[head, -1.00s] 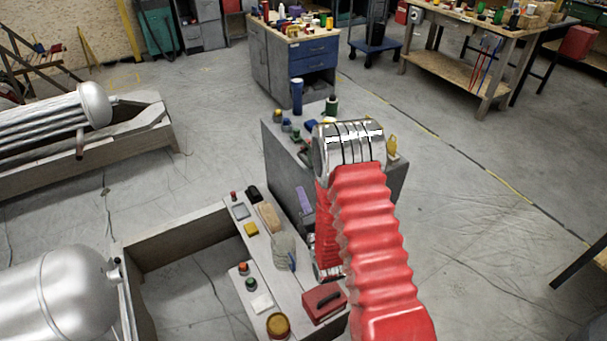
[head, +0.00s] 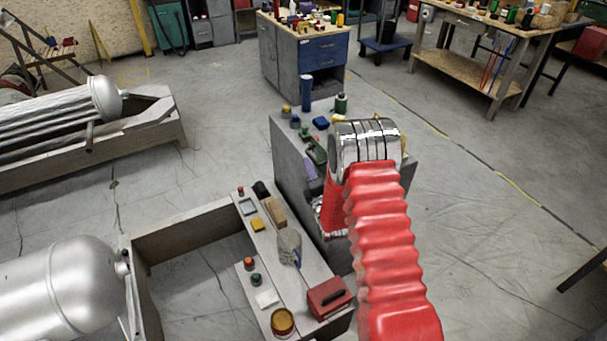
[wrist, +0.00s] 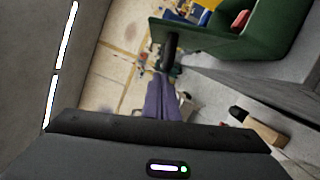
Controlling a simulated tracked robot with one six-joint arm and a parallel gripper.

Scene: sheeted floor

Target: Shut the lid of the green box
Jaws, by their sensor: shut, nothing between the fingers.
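In the head view the green box (head: 318,152) is small on the grey bench, left of my arm. My gripper (wrist: 165,80) has purplish fingers, shut and empty, pointing at the handle from below. Whether they touch is unclear.
The grey bench (head: 291,165) also holds a blue cylinder (head: 306,93) and a dark green jar (head: 341,103). Open floor lies right.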

